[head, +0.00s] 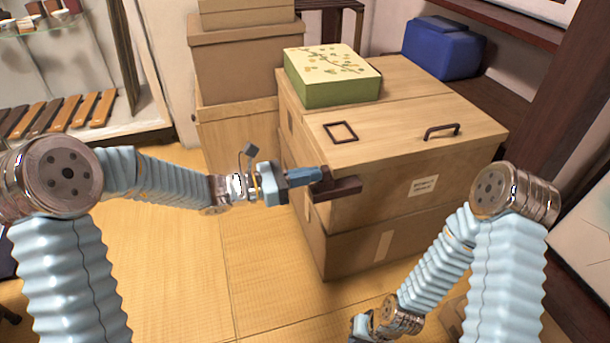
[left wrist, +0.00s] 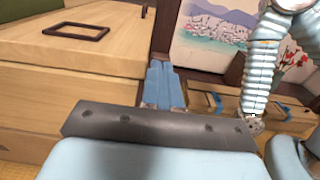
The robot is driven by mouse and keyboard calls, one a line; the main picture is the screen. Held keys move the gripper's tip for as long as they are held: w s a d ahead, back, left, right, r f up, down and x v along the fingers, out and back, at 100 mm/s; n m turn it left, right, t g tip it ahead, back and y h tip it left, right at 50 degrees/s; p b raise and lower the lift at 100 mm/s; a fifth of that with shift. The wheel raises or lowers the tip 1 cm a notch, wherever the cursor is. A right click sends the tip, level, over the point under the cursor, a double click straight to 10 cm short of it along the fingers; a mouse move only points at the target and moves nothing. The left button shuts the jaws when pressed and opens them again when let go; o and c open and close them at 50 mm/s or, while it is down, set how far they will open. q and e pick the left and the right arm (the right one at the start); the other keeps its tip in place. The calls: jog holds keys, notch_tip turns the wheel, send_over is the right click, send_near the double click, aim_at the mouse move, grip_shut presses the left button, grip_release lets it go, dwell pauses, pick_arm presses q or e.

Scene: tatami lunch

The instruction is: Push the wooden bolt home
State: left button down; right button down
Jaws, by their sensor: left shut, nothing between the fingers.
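The dark brown wooden bolt (head: 342,188) is at the upper front left corner of the wooden chest (head: 385,205) in the head view. My left gripper (head: 318,174) is shut and empty, and its blue fingertips are at the bolt's left end. I cannot tell whether they touch it. In the left wrist view the shut fingers (left wrist: 162,75) point at a dark brown piece just beyond their tips, beside the chest's edge. My right gripper (head: 362,325) is low at the bottom of the head view, and its fingers do not show clearly.
A green patterned box (head: 333,78) stands on the chest lid, beside a dark square frame (head: 341,131) and a dark handle (head: 441,131). Stacked boxes (head: 245,60) stand behind at the left. A blue box (head: 443,48) is at the back. Tatami floor (head: 180,270) is clear at left.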

aim_at(330, 170)
pick_arm(q)
jog(key=x, duration=0.4)
jog(key=shift+w+d+b, duration=0.1)
jog(key=shift+d+b, duration=0.15)
jog(key=shift+b, duration=0.15)
jog(key=shift+w+d, duration=0.15)
jog(key=shift+d, duration=0.2)
jog(key=shift+d+r, duration=0.1)
pick_arm(e)
jog(key=shift+a+f, duration=0.1)
jog(key=shift+f, duration=0.25)
